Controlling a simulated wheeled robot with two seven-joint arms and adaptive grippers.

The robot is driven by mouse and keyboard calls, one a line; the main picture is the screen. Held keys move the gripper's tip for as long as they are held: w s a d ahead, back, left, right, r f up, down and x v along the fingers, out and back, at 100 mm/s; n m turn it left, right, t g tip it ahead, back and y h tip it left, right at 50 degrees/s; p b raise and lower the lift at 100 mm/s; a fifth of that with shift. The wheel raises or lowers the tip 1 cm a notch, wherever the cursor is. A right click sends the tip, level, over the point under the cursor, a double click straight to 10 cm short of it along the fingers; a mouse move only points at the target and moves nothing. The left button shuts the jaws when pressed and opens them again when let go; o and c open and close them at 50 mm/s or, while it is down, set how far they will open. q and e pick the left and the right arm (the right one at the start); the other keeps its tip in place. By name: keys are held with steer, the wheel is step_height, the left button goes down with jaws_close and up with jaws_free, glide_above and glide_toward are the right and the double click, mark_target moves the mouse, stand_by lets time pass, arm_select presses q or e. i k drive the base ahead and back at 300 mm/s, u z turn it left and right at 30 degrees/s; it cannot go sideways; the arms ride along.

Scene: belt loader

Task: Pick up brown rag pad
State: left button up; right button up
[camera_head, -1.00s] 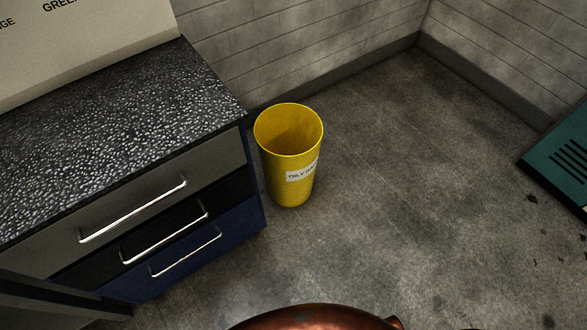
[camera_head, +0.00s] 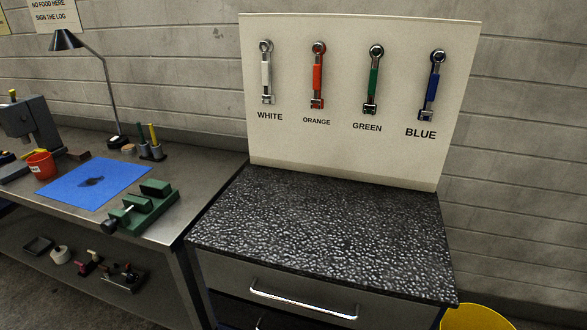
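I cannot clearly make out the brown rag pad. A small dark, flat patch (camera_head: 93,181) lies on the blue mat (camera_head: 118,172) on the workbench at left; it is too small to tell what it is. A small dark brown piece (camera_head: 78,155) lies behind the mat, also too small to identify. Neither of my grippers is in view.
The metal workbench (camera_head: 165,236) also bears a red cup (camera_head: 41,165), a desk lamp (camera_head: 112,105) and a green vise (camera_head: 143,208). A drawer cabinet (camera_head: 330,222) with a bare speckled top stands beside it, under a wrench board (camera_head: 350,150). A yellow bin (camera_head: 476,318) is at bottom right.

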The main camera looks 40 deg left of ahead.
mark_target(76, 153)
steer(key=u, duration=2.4)
